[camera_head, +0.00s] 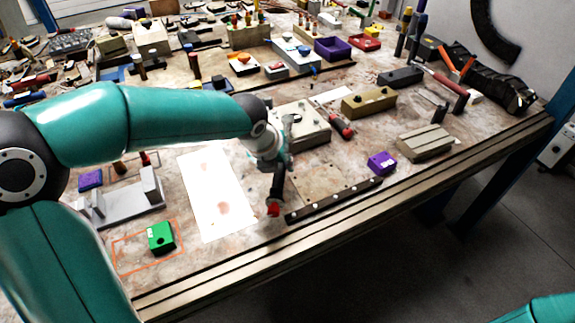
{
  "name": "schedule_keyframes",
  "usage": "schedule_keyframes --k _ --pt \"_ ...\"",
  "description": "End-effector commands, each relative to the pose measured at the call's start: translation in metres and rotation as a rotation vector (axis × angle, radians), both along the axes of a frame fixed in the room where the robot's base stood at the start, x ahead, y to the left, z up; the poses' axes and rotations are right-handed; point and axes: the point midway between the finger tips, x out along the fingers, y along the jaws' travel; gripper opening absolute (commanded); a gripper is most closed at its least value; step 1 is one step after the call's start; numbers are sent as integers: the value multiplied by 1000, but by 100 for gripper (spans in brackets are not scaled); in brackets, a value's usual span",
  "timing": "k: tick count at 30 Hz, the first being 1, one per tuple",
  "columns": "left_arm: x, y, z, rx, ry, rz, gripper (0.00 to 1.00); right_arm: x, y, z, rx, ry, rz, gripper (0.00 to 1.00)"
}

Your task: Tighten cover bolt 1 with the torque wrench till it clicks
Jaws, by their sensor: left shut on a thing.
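My left arm reaches in from the left, and my left gripper (276,163) points down at the middle of the bench. It is shut on the torque wrench (276,190), whose dark handle with a red end sticks out toward the front edge. The gripper hides the middle of the wrench. Just behind it is a pale beige housing with a cover (308,125), with small bolt heads on top. The gripper covers its near left part. I cannot tell which bolt is cover bolt 1 or whether the wrench sits on it. My right gripper is out of view.
A red-handled tool (341,127) lies right of the housing. A dark rail (335,200) and purple block (381,163) lie near the front. A white sheet (212,185), grey bracket (125,204) and green block (160,238) are at left. The back is crowded.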

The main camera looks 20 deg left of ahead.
Motion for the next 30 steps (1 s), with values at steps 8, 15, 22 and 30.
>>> schedule_keyframes --k 8,15,22,30 --pt "1 0 -4 0 -3 0 0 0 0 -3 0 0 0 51" --pt "1 0 -7 0 -3 0 0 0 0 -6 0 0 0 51" --pt "1 0 -8 0 -3 1 0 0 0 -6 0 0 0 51" --pt "2 -4 -10 -1 -2 19 0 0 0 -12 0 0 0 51"
